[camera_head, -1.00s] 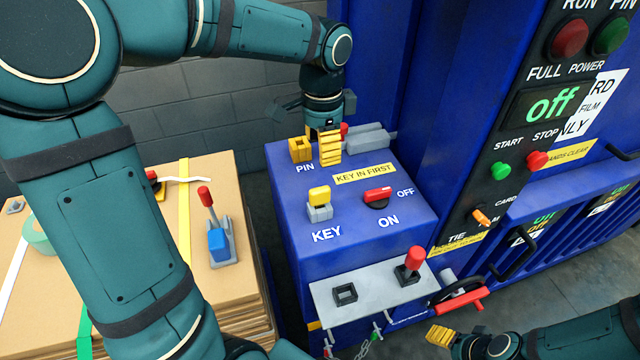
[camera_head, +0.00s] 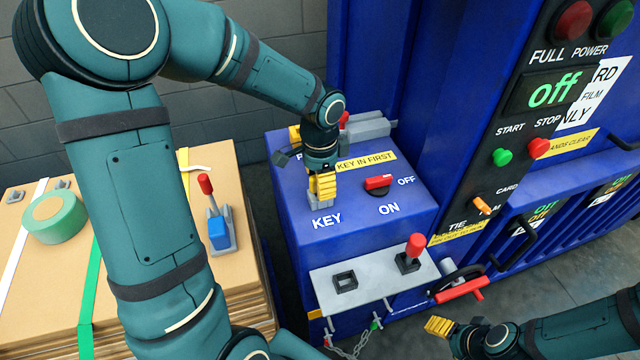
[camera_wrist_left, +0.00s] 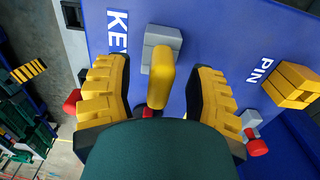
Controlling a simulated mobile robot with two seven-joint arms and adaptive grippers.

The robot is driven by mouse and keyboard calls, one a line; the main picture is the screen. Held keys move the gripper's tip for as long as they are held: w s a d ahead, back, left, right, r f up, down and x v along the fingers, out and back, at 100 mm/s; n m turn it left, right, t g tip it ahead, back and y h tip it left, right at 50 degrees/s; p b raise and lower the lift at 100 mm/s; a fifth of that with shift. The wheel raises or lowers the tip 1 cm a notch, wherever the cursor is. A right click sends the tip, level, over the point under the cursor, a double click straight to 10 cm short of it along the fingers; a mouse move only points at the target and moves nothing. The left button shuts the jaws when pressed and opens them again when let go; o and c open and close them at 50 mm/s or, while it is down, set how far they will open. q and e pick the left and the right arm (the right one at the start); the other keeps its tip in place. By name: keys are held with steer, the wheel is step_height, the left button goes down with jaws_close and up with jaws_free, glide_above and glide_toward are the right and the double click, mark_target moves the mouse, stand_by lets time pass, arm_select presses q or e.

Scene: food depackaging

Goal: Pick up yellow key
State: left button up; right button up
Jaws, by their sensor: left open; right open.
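The yellow key (camera_wrist_left: 159,78) stands in its grey holder (camera_wrist_left: 163,38) on the blue control box (camera_head: 290,215), by the KEY label. In the left wrist view it sits between the two yellow fingers of my open left gripper (camera_wrist_left: 157,95), with a gap on each side. In the head view my left gripper (camera_head: 322,187) is over the key and hides it. My right gripper (camera_head: 440,326) is open and empty at the lower right, away from the box.
A red switch (camera_head: 378,183) is right of the key. The yellow PIN part (camera_wrist_left: 293,84) is on the same box. A grey shelf (camera_head: 372,276) with a red-topped lever (camera_head: 415,246) juts out in front. Cardboard with green tape (camera_head: 54,217) is at left.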

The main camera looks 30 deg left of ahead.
arm_select(q)
steer(key=shift+f, duration=0.45)
jaws_close()
